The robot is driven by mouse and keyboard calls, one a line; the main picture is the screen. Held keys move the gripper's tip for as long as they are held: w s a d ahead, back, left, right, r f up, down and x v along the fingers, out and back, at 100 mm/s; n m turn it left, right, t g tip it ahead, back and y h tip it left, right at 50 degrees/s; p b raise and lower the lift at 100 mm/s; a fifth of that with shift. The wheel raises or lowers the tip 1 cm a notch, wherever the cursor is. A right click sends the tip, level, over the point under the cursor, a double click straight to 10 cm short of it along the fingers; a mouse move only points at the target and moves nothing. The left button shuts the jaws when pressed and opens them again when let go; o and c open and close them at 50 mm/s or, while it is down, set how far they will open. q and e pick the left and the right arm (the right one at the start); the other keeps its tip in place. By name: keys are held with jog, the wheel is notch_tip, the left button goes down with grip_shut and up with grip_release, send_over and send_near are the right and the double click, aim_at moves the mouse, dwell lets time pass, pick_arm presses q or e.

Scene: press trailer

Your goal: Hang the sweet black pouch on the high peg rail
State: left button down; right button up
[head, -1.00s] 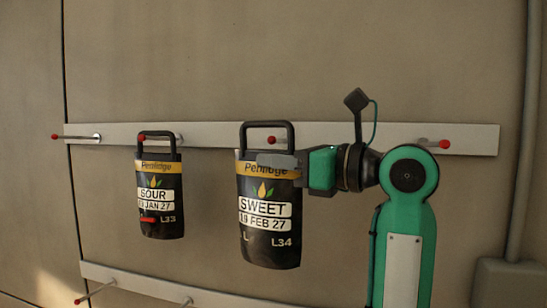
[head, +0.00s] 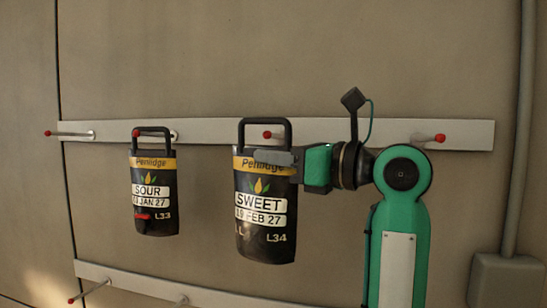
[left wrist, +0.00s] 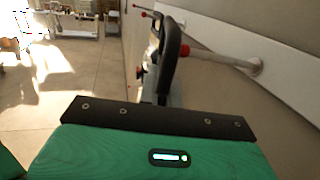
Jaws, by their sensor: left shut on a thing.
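The sweet black pouch (head: 264,180) hangs upright from my left gripper (head: 280,158), which is shut on its upper yellow band. Its stiff black handle loop stands above it, with the red tip of a high-rail peg (head: 267,134) showing inside the loop. In the left wrist view the handle (left wrist: 170,45) is right beside that peg's red tip (left wrist: 184,50); I cannot tell whether the tip has passed through. The high peg rail (head: 350,132) runs along the wall behind. The pouch body is mostly hidden in the wrist view. My right gripper is not seen.
The sour pouch (head: 153,190) hangs from a high-rail peg to the left. The far-left peg (head: 70,133) and the right peg (head: 430,139) are bare. A lower rail (head: 140,284) also has pegs. A pipe and box (head: 507,285) are at the right.

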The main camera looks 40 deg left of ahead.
pick_arm(q)
jog(key=shift+w+r, duration=0.1)
jog(key=shift+w+a, duration=0.45)
jog(key=shift+w, duration=0.3)
jog(key=shift+w+a, duration=0.4)
jog(key=shift+w, duration=0.35)
jog(key=shift+w+a, duration=0.45)
jog(key=shift+w, duration=0.3)
jog(key=shift+w+a+f+b, duration=0.2)
jog(key=shift+w+f+b, duration=0.2)
jog(key=shift+f+b, duration=0.35)
dwell(0.6)
